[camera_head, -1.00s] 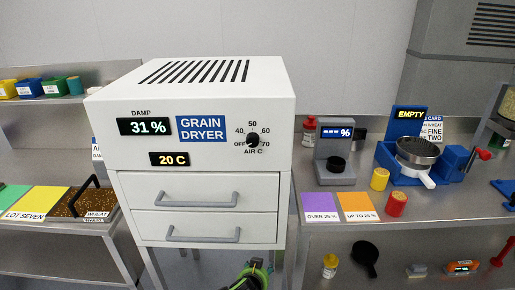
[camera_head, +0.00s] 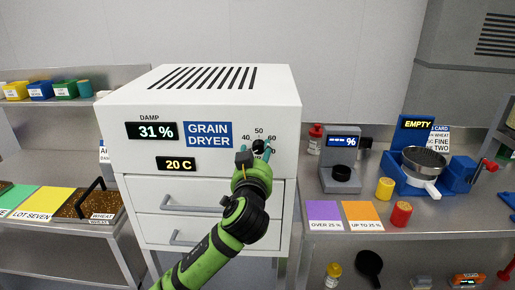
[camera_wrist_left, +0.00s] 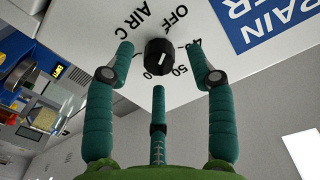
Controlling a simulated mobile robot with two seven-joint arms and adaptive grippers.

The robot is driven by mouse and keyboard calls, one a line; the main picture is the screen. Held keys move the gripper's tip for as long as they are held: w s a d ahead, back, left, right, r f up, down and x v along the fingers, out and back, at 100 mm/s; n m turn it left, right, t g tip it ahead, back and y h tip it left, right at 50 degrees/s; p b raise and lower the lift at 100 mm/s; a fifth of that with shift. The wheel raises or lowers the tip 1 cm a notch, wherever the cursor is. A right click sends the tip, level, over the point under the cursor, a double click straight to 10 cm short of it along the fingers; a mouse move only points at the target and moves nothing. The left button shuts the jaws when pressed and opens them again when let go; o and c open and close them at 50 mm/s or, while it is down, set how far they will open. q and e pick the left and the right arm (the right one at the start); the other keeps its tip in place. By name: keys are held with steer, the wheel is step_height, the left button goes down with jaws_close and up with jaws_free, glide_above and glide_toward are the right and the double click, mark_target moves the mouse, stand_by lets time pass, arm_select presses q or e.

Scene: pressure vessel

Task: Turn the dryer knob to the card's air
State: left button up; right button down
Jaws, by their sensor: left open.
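The white grain dryer (camera_head: 150,105) stands at the centre, its displays reading 31 % and 20 C. Its black knob (camera_head: 259,146) sits at the front right, among marks for OFF and temperatures; it also shows in the left wrist view (camera_wrist_left: 158,57). I cannot tell its exact setting. My left gripper (camera_head: 254,154) is open at the knob, and in the wrist view its fingers (camera_wrist_left: 165,52) lie on either side of it, with visible gaps. A card (camera_head: 104,152) left of the dryer is mostly hidden. Another card (camera_head: 439,138) at the right is partly covered. My right gripper is not visible.
Two drawers with handles (camera_head: 193,208) lie below the knob. A grain tray (camera_head: 93,209) stands on the left bench. A grey meter (camera_head: 340,178), coloured mats and a blue sieve stand (camera_head: 457,172) occupy the right bench.

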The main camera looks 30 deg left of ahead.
arm_select(q)
steer(key=shift+w+a, duration=0.3)
steer(key=shift+w, duration=0.35)
jaws_close()
